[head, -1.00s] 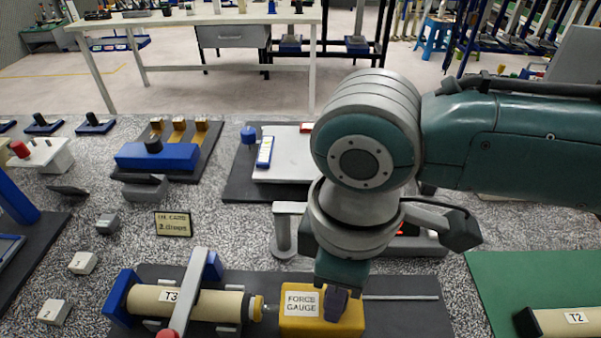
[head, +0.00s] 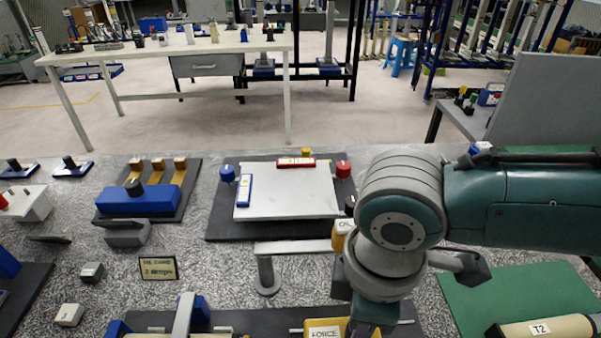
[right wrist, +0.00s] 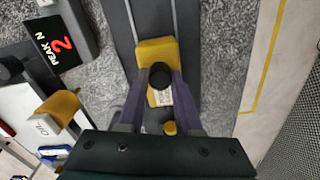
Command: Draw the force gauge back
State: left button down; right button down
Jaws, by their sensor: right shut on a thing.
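The yellow force gauge (head: 343,325), with a white label, shows at the bottom edge of the head view, its lower part cut off. In the right wrist view the gauge (right wrist: 155,53) sits on a dark base with two rails and has a black knob (right wrist: 162,73) on top. My right gripper (right wrist: 161,82) has its purple fingers shut on this knob; in the head view the gripper (head: 362,325) is over the gauge's right part. The T3 tube lies to the left, mostly cut off, under a grey clamp bar (head: 184,318). My left gripper is not in view.
An oil can (right wrist: 58,108) and a display reading PEAK N 2 (right wrist: 55,45) stand beside the rails. A grey post with a crossbar (head: 266,270) stands behind the gauge base. The T2 tube (head: 545,331) lies at the right, by a green mat (head: 515,290).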

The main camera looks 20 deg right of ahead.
jog(key=c, duration=1)
grip_release()
jog(key=shift+d, duration=0.15)
jog(key=o, duration=0.4)
notch_tip(320, 180, up, 9)
jog(key=shift+r+p, duration=0.1)
jog(key=shift+p, duration=0.65)
jog(key=shift+r, duration=0.35)
